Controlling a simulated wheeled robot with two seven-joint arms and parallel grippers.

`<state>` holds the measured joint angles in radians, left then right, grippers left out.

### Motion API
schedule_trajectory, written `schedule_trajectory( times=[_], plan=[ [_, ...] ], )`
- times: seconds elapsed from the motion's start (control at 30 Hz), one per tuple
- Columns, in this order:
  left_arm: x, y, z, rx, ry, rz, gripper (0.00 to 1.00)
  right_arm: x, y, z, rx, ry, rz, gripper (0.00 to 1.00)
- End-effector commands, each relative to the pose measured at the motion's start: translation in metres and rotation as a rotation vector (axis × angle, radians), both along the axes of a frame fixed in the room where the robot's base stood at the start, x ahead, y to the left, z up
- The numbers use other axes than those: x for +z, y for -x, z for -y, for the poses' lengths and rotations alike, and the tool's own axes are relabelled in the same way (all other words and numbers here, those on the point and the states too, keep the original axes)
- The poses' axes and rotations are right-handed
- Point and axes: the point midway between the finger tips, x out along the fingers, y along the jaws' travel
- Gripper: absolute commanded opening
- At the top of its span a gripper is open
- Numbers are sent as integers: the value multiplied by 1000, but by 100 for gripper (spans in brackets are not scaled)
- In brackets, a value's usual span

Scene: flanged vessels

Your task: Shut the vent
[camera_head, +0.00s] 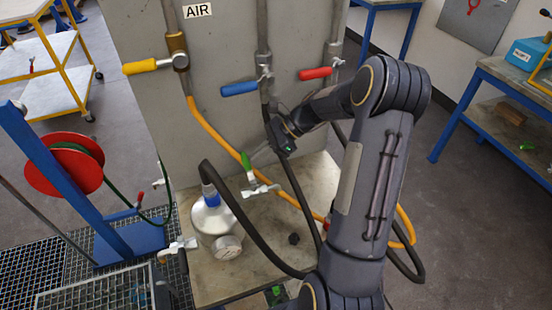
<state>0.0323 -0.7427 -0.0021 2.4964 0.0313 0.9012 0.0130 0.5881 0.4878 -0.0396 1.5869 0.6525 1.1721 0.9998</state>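A silver flanged vessel (213,217) stands on a pale plinth left of centre, with a blue collar and a black hose on top and a round gauge (226,247) in front. A small valve with a green lever (246,161) stands upright behind and right of it; I cannot be sure that this is the vent. Another silver valve (180,245) sits at the vessel's left. My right gripper (264,153) reaches in from the right, its fingers close to the green lever. I cannot tell whether they touch it or how far apart they are. My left gripper is not in view.
A grey panel marked AIR stands behind, with yellow (140,67), blue (240,88) and red (315,73) valve levers. An orange hose (215,133) and black hoses cross the plinth. A red hose reel (64,163) is at left, a blue workbench at right.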

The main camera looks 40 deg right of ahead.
Motion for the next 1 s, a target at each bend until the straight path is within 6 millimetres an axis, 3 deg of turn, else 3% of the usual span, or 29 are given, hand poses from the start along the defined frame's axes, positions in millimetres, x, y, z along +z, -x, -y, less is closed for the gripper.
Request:
schedule_trajectory(
  times=[0.53,1.0],
  plan=[
    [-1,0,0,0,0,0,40,1,0,2,-3,0,1,0],
    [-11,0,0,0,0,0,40,43,21,51,-4,2,0,0]
  ],
)
